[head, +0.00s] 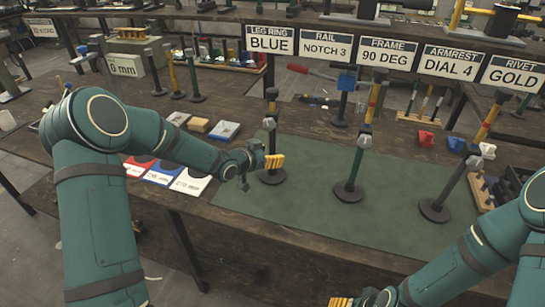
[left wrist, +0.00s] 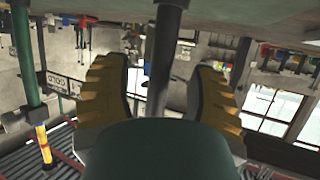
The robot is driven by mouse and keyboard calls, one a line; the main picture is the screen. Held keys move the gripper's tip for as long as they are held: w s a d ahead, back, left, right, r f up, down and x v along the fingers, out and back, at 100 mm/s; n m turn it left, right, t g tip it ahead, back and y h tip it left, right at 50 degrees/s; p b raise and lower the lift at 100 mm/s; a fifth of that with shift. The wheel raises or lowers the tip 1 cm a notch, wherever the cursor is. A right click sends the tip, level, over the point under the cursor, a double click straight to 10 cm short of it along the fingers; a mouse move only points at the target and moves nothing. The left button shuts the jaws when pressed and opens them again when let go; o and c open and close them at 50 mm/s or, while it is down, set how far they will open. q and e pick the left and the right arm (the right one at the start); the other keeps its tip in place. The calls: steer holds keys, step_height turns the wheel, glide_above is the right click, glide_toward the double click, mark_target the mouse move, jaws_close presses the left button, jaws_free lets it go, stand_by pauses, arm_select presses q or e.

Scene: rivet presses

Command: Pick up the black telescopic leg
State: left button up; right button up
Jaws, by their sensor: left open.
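The black telescopic leg (head: 272,141) stands upright on its round base on the green mat (head: 310,215), with a grey knob and a yellow section higher up. My left gripper (head: 273,161) is at its lower tube, just above the base. In the left wrist view, which appears upside down, the dark tube (left wrist: 161,65) stands between the two spread yellow-padded fingers, with gaps on both sides. My right gripper (head: 342,301) shows only partly at the bottom edge of the head view, and its opening is hidden.
A green leg (head: 356,165) stands right of the black one, and a dark grey leg (head: 453,185) farther right. Labelled cards (head: 190,182) lie left of the mat. Signs (head: 325,45) line the shelf behind. The front of the mat is clear.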

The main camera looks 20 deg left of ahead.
arm_select(q)
steer(key=shift+x, duration=0.8)
steer(key=shift+o, duration=0.2)
jaws_close()
steer(key=shift+r, duration=0.1)
